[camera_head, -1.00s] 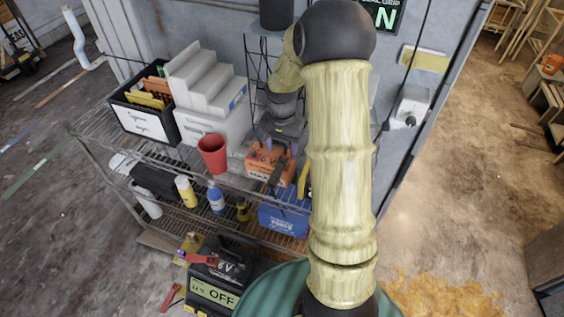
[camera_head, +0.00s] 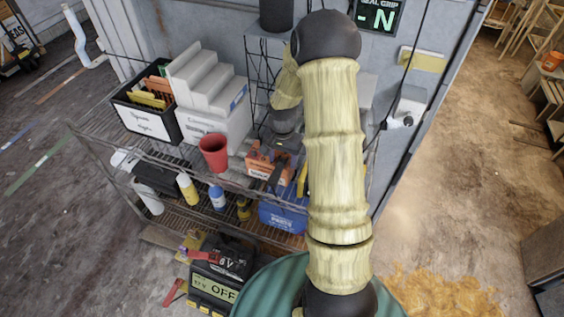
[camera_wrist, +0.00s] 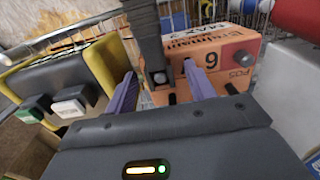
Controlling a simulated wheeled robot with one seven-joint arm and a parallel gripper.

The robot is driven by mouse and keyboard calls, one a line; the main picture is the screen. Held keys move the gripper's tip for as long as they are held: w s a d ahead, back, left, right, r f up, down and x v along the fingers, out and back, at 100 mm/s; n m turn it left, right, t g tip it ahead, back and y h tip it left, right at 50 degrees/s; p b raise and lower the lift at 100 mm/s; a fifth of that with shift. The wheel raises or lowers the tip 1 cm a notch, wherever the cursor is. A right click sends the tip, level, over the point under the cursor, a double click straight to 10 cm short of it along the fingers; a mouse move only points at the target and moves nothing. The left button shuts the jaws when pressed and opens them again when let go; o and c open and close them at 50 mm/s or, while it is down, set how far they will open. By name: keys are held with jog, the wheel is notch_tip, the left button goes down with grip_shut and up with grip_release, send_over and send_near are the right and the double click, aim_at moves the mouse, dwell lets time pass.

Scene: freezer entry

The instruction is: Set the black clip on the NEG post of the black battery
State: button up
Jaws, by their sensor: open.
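The black clip (camera_wrist: 148,38) seems to be the dark upright piece in the wrist view, standing at the orange battery (camera_wrist: 220,58) marked POS. My gripper (camera_wrist: 158,74) is open, its two purple fingers on either side of the dark piece. I cannot tell whether they touch it. In the head view the orange battery (camera_head: 257,170) is on the shelf under my gripper. A black battery (camera_head: 234,257), marked 6V, stands low in front of the shelf with a red clip (camera_head: 205,256) at its top left. Its NEG post cannot be made out.
A display unit reading OFF (camera_head: 212,287) stands in front of the black battery. A red cup (camera_head: 213,152) and white box (camera_head: 210,125) stand left of the orange battery. A blue box (camera_head: 281,216) and bottles are on the lower shelf. Open floor lies right.

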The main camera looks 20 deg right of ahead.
dwell(0.3)
jog(key=c, duration=1.1)
jog(key=shift+r, duration=0.15)
jog(key=shift+c, duration=0.2)
notch_tip(320, 180, up, 10)
jog(key=b, duration=0.2)
jog(key=shift+b, duration=0.4)
jog(key=shift+r+p, duration=1.7)
jog(key=shift+r, duration=0.2)
